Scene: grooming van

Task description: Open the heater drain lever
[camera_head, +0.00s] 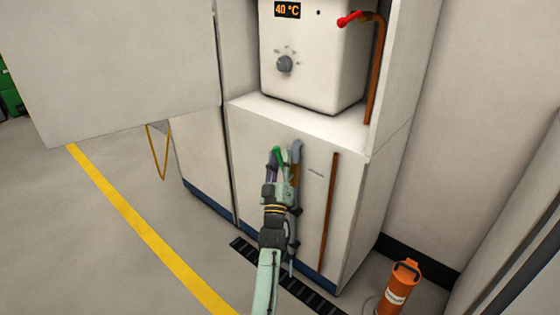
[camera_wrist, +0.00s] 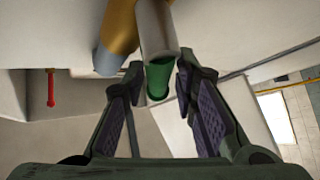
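The white heater (camera_head: 310,60) stands on a cabinet, with a 40 °C display. A green-ended grey lever (camera_head: 279,152) is at the front of the cabinet below the heater, beside a brass fitting. I take it for the drain lever. In the wrist view its green end (camera_wrist: 158,80) points down between my fingers, with the brass fitting (camera_wrist: 119,32) to its left. My gripper (camera_head: 277,165) is at the lever, its fingers (camera_wrist: 158,72) apart on either side of the green end. Gaps appear on both sides, though contact is hard to judge. My wrist partly hides the pipe below.
A red-handled tap (camera_head: 349,19) is on a copper pipe right of the heater; a red handle (camera_wrist: 51,88) shows in the wrist view. An orange cylinder (camera_head: 400,285) stands on the floor at right. A dark floor grate (camera_head: 300,290) lies before the cabinet. Floor at left is clear.

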